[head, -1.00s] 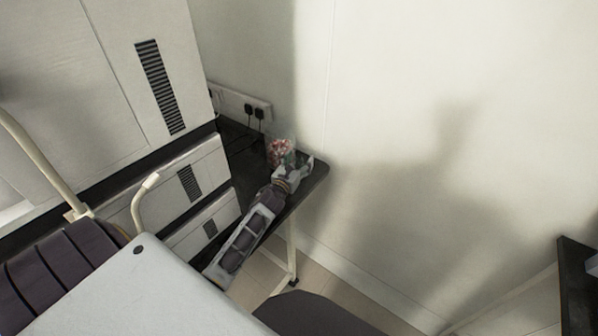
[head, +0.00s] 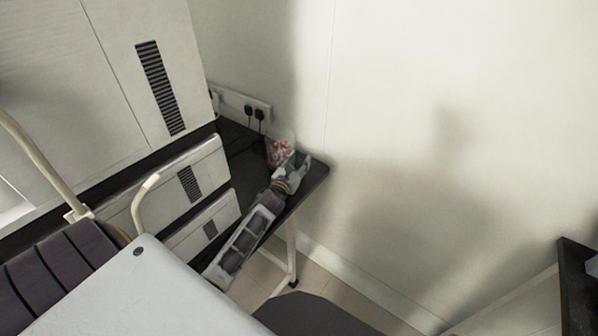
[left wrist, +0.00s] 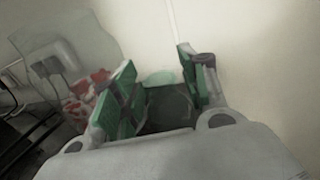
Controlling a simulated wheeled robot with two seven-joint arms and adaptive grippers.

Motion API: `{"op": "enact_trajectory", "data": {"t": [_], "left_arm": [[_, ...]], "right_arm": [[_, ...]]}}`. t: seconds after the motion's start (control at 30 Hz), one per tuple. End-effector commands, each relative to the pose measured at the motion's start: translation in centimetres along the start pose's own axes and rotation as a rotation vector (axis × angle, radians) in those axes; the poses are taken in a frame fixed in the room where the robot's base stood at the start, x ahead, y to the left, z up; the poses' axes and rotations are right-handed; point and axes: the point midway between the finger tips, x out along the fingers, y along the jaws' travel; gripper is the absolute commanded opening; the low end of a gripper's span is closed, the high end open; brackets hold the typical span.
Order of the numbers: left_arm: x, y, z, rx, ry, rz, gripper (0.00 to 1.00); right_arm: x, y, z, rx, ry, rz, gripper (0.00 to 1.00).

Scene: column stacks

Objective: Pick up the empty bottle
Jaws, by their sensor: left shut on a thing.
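My left gripper (head: 297,168) is over the right end of the dark table, close to the wall. In the left wrist view, its two green-padded fingers (left wrist: 155,85) are shut on a dim, see-through greenish thing, which I take to be the empty bottle (left wrist: 162,78). Only its pale green top and a dark part below show between the fingers. In the head view the gripper hides most of the bottle, and I cannot tell whether it touches the table. My right gripper is not in view.
A clear container of red and white pieces (head: 279,152) stands just left of the gripper; it also shows in the left wrist view (left wrist: 85,100). The dark table (head: 316,180) ends near the wall. Wall sockets (head: 247,108) with plugs and white cabinets (head: 185,185) are to the left.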

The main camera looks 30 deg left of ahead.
Motion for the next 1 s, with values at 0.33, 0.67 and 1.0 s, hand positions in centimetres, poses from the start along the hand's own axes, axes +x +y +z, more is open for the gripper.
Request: {"op": "enact_trajectory", "data": {"t": [0.33, 0.67, 1.0], "left_arm": [[0.0, 0.0, 0.8, 0.002, -0.002, -0.001, 0.06], [0.0, 0.0, 4.2, 0.005, -0.003, -0.001, 0.06], [0.0, 0.0, 8.3, 0.004, -0.002, -0.001, 0.06]], "right_arm": [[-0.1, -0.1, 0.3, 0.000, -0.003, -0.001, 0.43], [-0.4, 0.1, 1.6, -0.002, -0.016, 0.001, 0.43], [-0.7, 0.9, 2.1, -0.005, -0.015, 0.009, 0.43]]}}
